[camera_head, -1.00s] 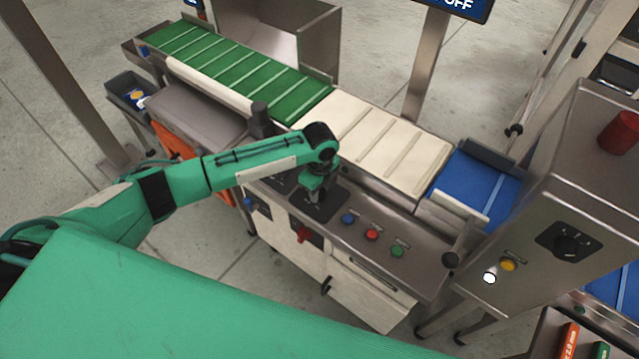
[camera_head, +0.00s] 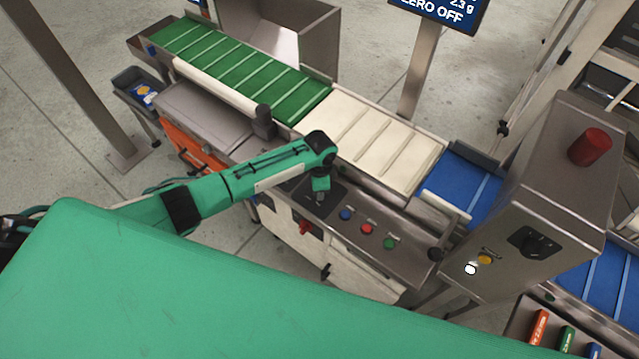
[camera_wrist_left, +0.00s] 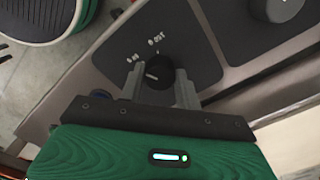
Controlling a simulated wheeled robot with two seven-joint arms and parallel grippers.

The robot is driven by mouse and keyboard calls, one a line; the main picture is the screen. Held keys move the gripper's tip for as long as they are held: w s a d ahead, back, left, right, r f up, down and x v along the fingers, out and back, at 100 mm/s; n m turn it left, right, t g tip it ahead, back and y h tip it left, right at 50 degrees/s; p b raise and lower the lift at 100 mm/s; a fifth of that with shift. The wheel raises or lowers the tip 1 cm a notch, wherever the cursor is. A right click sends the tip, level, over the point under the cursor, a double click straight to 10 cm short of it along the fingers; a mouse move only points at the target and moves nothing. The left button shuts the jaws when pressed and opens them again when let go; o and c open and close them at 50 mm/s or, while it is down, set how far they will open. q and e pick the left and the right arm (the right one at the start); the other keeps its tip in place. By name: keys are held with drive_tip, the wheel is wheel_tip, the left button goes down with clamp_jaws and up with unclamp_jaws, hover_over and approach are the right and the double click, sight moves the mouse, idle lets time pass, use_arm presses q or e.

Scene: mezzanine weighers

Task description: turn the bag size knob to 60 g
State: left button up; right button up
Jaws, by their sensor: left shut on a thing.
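In the left wrist view a dark round knob (camera_wrist_left: 157,72) stands on a black panel plate (camera_wrist_left: 190,42). Two white labels, upside down in this view, read about 60 g and 150 g on the plate beyond it. A pale mark shows on the knob, but I cannot tell for sure which label it points at. My left gripper (camera_wrist_left: 159,80) is shut on the knob, one finger on each side. In the head view the left gripper (camera_head: 320,193) reaches down to the console and hides the knob. My right gripper is not in view.
A second dark knob (camera_wrist_left: 276,6) sits at the wrist view's top edge. Blue, red and green buttons (camera_head: 367,229) lie right of the gripper on the console. Behind run the green belt (camera_head: 235,70) and the white belt (camera_head: 370,140). A steel box with a red button (camera_head: 590,146) stands at right.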

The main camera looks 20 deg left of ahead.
use_arm(q)
drive_tip(key=shift+n, duration=0.3)
drive_tip(key=o, duration=1)
drive_tip(key=shift+c, duration=0.2)
drive_tip(key=shift+r, duration=0.15)
wheel_tip(320, 180, up, 14)
drive_tip(key=b, duration=0.1)
drive_tip(key=shift+f, duration=0.2)
